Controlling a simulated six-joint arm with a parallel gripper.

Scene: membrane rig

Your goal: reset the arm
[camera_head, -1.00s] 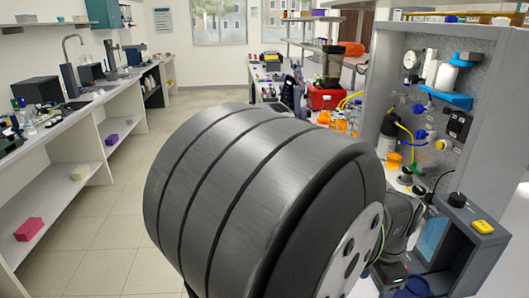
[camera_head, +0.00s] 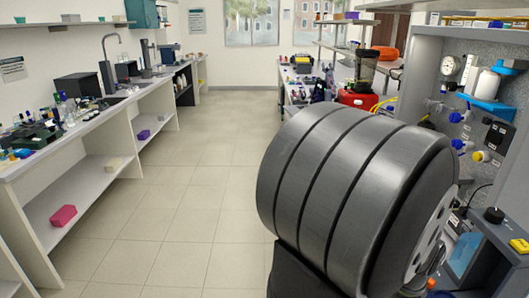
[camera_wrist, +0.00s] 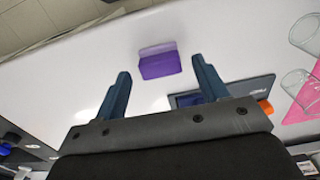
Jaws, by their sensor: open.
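My gripper (camera_wrist: 161,66) shows in the wrist view with its two blue-grey fingers spread apart and nothing between them. It is over a white surface (camera_wrist: 75,85). A purple block (camera_wrist: 160,65) lies on that surface beyond the fingertips, apart from them. In the head view my large dark grey arm link fills the lower right, and my gripper cannot be made out there.
In the wrist view, a dark flat device (camera_wrist: 250,88) lies by the right finger, with clear glasses (camera_wrist: 300,85) farther right. In the head view, the rig panel (camera_head: 425,75) stands right, with a red device (camera_head: 357,99) beyond my arm. The floor (camera_head: 190,190) is clear.

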